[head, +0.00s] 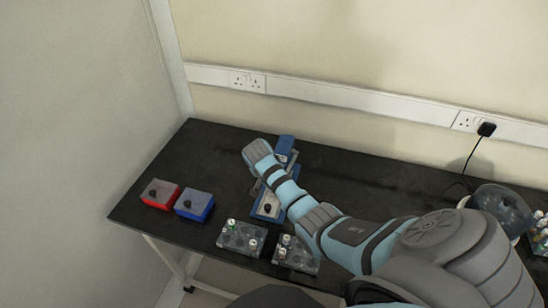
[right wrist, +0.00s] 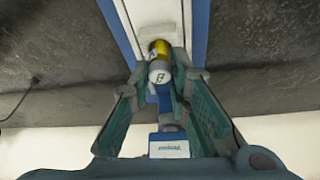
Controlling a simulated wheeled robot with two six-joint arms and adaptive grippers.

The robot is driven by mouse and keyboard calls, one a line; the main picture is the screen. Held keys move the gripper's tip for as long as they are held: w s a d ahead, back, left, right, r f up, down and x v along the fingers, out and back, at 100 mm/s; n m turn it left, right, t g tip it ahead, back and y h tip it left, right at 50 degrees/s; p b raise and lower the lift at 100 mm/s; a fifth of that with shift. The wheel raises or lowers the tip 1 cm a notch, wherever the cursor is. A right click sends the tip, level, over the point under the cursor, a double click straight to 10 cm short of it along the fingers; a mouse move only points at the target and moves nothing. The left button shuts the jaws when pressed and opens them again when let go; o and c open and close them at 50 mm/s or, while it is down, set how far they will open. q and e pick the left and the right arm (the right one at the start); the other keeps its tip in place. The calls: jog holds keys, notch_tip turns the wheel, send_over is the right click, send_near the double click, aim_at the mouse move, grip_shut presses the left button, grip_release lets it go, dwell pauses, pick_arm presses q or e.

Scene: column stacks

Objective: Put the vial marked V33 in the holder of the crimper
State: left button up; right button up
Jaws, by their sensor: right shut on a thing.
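A vial (right wrist: 160,72) with a yellow-gold cap and a white label shows in the right wrist view; the mark on its label is only partly visible and I cannot read it in full. My right gripper (right wrist: 160,82) is shut on it, one finger on each side. The blue and white crimper (right wrist: 199,30) is right behind the vial; I cannot tell whether the vial touches its holder. In the head view the crimper (head: 286,142) stands on the black bench, largely covered by my right arm, and my right fingertips are hidden there. My left gripper is not in view.
Two clear racks with vials, a left rack (head: 232,245) and a right rack (head: 290,263), stand at the bench's front edge. A red box (head: 160,194) and a blue box (head: 195,206) are at the left. A rounded device (head: 497,203) stands at the far right.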

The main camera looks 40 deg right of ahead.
jog(key=shift+f, duration=0.3)
jog(key=o, duration=1.2)
notch_tip(320, 180, up, 5)
jog(key=p, duration=0.5)
jog(key=shift+f, duration=0.15)
jog(key=shift+r+p, duration=0.3)
jog(key=shift+r, duration=0.35)
jog(key=shift+w, duration=0.1)
